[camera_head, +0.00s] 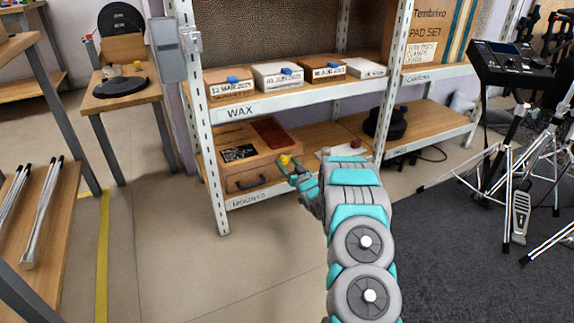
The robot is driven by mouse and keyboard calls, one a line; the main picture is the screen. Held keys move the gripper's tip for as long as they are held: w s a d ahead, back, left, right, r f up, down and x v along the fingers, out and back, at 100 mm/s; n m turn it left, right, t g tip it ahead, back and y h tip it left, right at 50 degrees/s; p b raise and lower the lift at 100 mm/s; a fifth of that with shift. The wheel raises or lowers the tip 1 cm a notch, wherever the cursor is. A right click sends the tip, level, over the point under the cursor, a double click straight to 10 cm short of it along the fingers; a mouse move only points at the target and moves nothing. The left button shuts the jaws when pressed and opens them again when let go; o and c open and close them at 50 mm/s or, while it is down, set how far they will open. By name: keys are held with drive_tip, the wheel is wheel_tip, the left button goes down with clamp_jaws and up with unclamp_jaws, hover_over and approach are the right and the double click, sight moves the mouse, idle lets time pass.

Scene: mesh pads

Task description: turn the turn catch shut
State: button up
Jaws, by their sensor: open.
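A small yellow piece (285,159), which looks like the turn catch, shows at the right part of the front of a wooden box (228,172). The box sits on the lower shelf and has a dark handle (247,182) on its front. My gripper (288,168) is open, with its fingertips right at the yellow piece. I cannot tell whether they touch it or stand around it. The fingers partly cover the catch, and its turned angle is too small to make out.
The shelf unit's upper board carries several small labelled boxes (278,76). A light upright post (205,130) stands left of the wooden box. A dark round object (386,123) lies farther right on the lower shelf. Tripod stands (510,150) fill the right side. The floor (190,260) in front is clear.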

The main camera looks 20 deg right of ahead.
drive_tip(key=shift+w, duration=0.15)
clamp_jaws()
idle(0.5)
